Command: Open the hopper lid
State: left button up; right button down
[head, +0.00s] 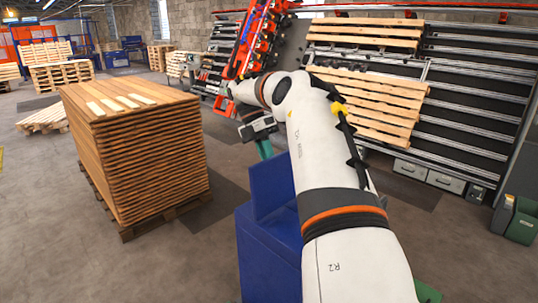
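A blue box-like hopper (255,258) stands low in the middle of the head view, partly hidden behind my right arm. A blue upright panel (268,186) rises at its back; I cannot tell whether this is the lid or part of the body. My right arm reaches forward over the hopper from the bottom right. My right gripper (264,149) points down with teal fingers just above the top of the blue panel. Whether the fingers touch it, or how far apart they are, is not clear. My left gripper is out of view.
A tall stack of wooden boards (140,150) on a pallet stands to the left. A conveyor rack with pallet slats (370,105) fills the right back. A green bin (521,220) stands at the right edge. Grey floor (50,230) is clear at the lower left.

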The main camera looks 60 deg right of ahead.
jog(key=shift+w+d+f+g, duration=0.1)
jog(key=shift+w+f+g, duration=0.1)
jog(key=shift+f, duration=0.15)
jog(key=shift+w+f+g, duration=0.1)
jog(key=shift+f+g, duration=0.1)
jog(key=shift+f, duration=0.1)
jog(key=c, duration=1.4)
grip_release()
jog(key=shift+s, duration=0.15)
jog(key=shift+d+r, duration=0.15)
jog(key=shift+r, duration=0.15)
jog(key=shift+t, duration=0.3)
